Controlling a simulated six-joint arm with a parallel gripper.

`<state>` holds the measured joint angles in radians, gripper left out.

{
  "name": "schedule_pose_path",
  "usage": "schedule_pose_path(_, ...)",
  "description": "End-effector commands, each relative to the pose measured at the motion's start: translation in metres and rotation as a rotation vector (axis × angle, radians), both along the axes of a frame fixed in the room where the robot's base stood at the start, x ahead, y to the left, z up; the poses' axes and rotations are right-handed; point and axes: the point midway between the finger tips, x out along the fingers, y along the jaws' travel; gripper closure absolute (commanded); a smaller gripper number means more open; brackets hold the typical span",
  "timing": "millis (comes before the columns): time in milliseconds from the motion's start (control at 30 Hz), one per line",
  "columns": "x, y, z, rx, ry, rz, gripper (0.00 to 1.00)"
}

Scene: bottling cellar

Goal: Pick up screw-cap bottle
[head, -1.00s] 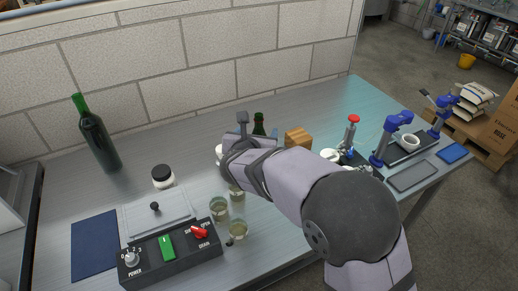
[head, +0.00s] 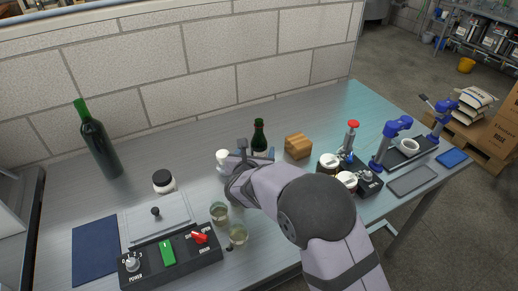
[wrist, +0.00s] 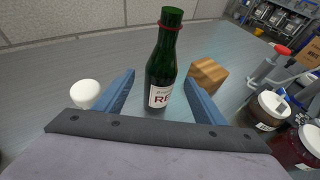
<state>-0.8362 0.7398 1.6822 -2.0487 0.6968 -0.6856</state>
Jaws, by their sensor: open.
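A dark green bottle with a red ring round its neck and a white label (wrist: 161,70) stands upright, straight ahead in the wrist view. It also shows in the head view (head: 259,135), its lower part hidden behind my gripper. My gripper (wrist: 159,80) is open, with one blue finger on each side of the bottle in the picture. I cannot tell whether the bottle is fully between the fingers; no grip on it shows. A taller green bottle (head: 99,145) with a bright green top stands at the left near the wall. Which one has the screw cap is unclear.
A wooden block (head: 298,146) stands just right of the nearer bottle. A white-topped object (wrist: 85,93) is to its left. Lidded jars (head: 329,163) stand farther right. Glasses (head: 219,211) and a control box (head: 170,256) are in front. The table behind is clear.

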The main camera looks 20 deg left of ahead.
Motion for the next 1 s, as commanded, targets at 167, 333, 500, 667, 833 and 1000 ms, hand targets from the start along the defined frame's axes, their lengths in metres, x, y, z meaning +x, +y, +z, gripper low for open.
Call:
schedule_pose_path(167, 0.012, 0.001, -0.006, -0.002, 0.002, -0.001, 0.36)
schedule_pose_path(333, 0.028, 0.003, -0.014, -0.001, 0.002, -0.002, 0.36)
schedule_pose_path(500, 0.041, 0.006, -0.02, -0.001, 0.001, -0.001, 0.36)
schedule_pose_path(667, 0.045, 0.007, -0.023, 0.0, 0.001, 0.0, 0.36)
schedule_pose_path(833, 0.045, 0.007, -0.023, 0.0, 0.001, 0.0, 0.36)
schedule_pose_path(1000, 0.045, 0.007, -0.023, 0.0, 0.0, 0.0, 0.74)
